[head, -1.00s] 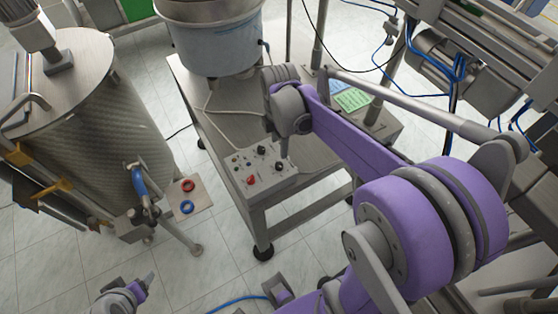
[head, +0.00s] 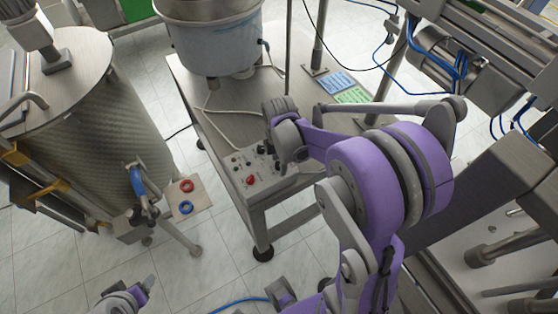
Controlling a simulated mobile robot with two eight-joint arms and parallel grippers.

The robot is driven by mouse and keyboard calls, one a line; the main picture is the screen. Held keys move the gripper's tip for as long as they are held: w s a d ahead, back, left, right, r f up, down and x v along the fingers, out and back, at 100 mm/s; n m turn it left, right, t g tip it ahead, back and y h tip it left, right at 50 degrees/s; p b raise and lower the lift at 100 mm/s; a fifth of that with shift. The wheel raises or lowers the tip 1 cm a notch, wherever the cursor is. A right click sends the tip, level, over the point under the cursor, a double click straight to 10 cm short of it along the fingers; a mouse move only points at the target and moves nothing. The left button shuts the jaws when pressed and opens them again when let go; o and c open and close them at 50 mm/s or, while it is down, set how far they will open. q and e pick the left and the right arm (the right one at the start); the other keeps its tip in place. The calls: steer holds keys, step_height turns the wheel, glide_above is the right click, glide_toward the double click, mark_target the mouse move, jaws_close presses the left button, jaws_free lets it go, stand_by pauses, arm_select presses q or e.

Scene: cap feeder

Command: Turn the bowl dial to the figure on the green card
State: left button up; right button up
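The grey control box (head: 262,181) lies on the front of the steel table and carries several small black knobs (head: 261,149) and a red button (head: 250,180). Which knob is the bowl dial, and its setting, are too small to tell. The green card (head: 352,96) lies flat at the table's back right; its figure is unreadable. The feeder bowl (head: 215,45) stands at the back. My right gripper (head: 284,170) points down at the right end of the box, hiding part of it; whether it touches is unclear. My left gripper (head: 148,287) is low at the left, away from the table.
A blue card (head: 336,82) lies beside the green one. A grey cable (head: 222,112) crosses the tabletop (head: 205,100). A steel drum (head: 80,120) stands left, with a small plate holding red and blue rings (head: 186,207). A machine frame crowds the right. Floor between is clear.

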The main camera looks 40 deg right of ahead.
jaws_close()
stand_by(0.3)
steer(key=m+b, duration=0.1)
steer(key=m, duration=0.3)
steer(key=shift+m, duration=0.4)
steer(key=m+b, duration=0.1)
steer(key=m, duration=0.4)
steer(key=shift+m, duration=0.3)
steer(key=m+b, duration=0.1)
steer(key=m, duration=0.5)
steer(key=m+b, duration=0.1)
steer(key=m, duration=0.4)
steer(key=shift+m, duration=0.4)
